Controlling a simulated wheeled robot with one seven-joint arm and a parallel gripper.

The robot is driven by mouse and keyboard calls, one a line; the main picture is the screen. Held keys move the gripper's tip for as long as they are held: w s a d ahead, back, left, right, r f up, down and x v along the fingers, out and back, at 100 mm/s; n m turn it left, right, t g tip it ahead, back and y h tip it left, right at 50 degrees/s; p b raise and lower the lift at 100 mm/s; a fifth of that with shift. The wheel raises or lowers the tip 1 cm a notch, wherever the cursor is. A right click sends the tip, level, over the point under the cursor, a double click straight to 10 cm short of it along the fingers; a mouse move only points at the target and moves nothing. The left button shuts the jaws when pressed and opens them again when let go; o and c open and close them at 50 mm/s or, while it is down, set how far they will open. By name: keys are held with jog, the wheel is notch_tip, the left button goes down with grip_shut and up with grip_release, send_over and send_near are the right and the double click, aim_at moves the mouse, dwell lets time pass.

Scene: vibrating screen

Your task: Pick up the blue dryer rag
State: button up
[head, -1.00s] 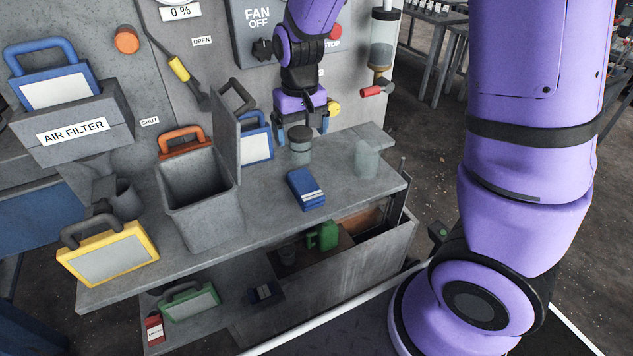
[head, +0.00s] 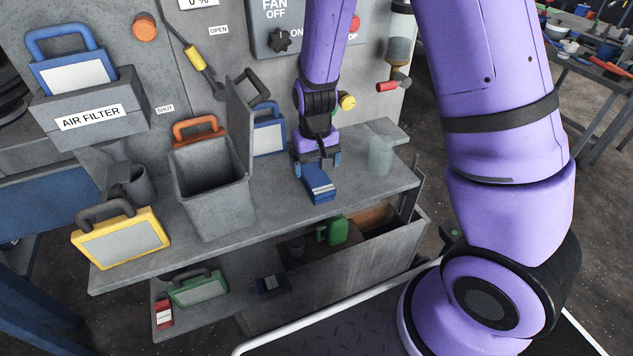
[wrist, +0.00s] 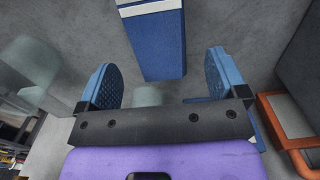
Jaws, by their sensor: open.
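The blue rag (head: 322,187) is a folded blue block with white stripes, lying on the grey bench top. In the wrist view the rag (wrist: 156,45) shows at the top, beyond and roughly between the fingertips. My gripper (head: 317,163) is open and empty, just behind and above the rag in the head view. In the wrist view its two blue fingers (wrist: 163,78) are spread apart with bench between them. Whether a finger touches the rag I cannot tell.
A clear glass (head: 380,155) stands right of my gripper. A grey open bin (head: 212,200) stands to the left, with a blue-framed filter (head: 270,137) behind it. A yellow-framed filter (head: 122,240) is at the far left of the bench. The bench front edge lies close before the rag.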

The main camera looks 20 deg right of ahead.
aim_at(315, 176)
jog(key=shift+f, duration=2.4)
jog(key=c, duration=1.1)
jog(key=shift+r, duration=0.15)
